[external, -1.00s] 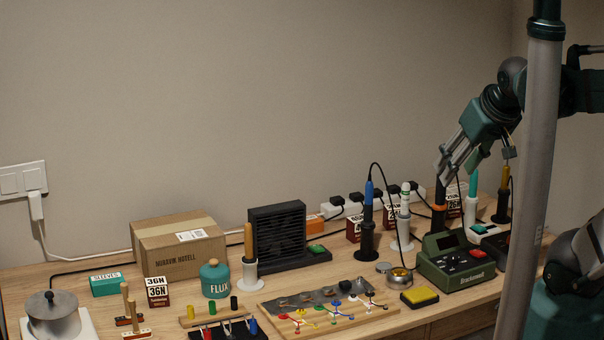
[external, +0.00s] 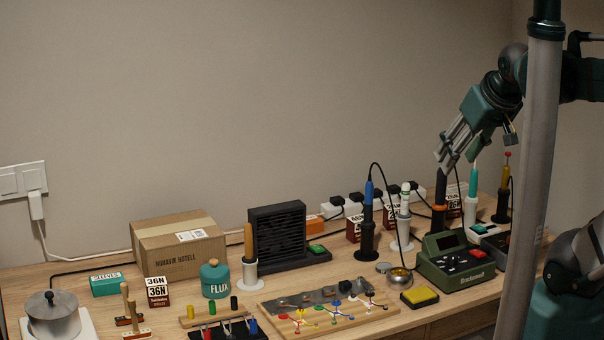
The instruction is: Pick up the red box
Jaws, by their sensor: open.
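Several small dark red and white boxes marked 36N stand on the bench. One red box (external: 158,292) is at the front left, beside the flux jar. Others are at the back: one red box (external: 354,229) left of the blue-handled iron, another (external: 389,217) behind the irons, and one (external: 454,202) at the right, partly hidden by stands. I cannot tell which one the task means. My gripper (external: 474,150) is open and empty, pointing down above the back right of the bench, over the upright irons and apart from every box.
Upright irons, including a blue-handled one (external: 369,195) and a teal-handled one (external: 473,184), crowd the area under my gripper. A green station (external: 456,266) stands in front. A cardboard box (external: 178,250) and black fan unit (external: 277,235) are further left. The air above the bench is clear.

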